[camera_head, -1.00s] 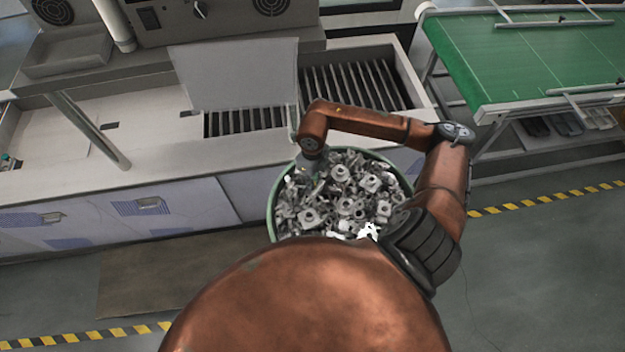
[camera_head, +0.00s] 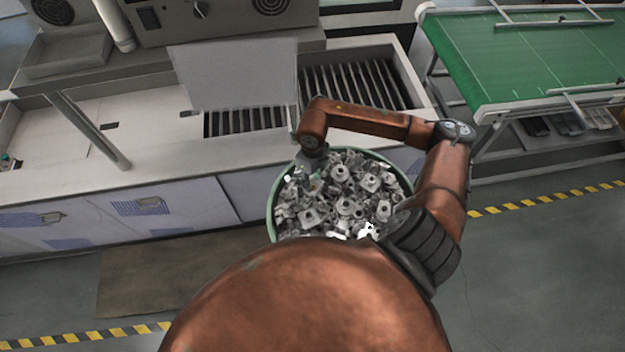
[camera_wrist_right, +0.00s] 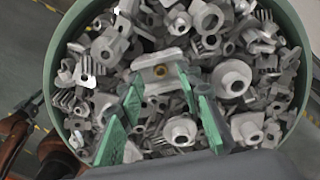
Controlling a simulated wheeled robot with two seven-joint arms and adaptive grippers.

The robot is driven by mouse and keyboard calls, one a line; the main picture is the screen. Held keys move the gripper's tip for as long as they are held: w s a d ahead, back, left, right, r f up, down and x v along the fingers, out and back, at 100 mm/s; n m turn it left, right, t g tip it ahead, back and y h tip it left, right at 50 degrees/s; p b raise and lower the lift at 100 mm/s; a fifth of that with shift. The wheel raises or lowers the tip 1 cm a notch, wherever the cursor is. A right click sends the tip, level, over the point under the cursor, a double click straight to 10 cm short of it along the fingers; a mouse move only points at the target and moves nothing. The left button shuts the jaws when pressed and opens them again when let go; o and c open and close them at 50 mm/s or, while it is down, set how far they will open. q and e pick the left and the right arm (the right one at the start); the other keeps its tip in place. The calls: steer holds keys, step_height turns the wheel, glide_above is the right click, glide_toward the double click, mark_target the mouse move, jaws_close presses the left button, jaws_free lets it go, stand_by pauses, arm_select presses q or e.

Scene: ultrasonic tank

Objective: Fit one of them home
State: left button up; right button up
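A round green bin (camera_head: 272,205) is heaped with grey metal parts (camera_head: 343,206) of several shapes. My right gripper (camera_head: 310,182) reaches down over the bin's left back part. In the right wrist view my right gripper (camera_wrist_right: 166,108) has its two green fingers apart, with more loose parts visible between and beyond them. A pale block with a brass-coloured hole (camera_wrist_right: 158,73) lies just past the fingertips; I cannot tell whether they touch it. A flanged round part (camera_wrist_right: 231,78) lies to the right of it. My left gripper does not show in the head view.
Behind the bin stands a pale bench with a slatted tank opening (camera_head: 350,84) and a grey tilted lid panel (camera_head: 233,75). A green-topped table (camera_head: 530,50) stands at the right. A brown mat (camera_head: 170,275) lies on the floor at the left.

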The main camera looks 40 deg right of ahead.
step_height(320, 180, up, 11)
stand_by(0.3)
stand_by(0.5)
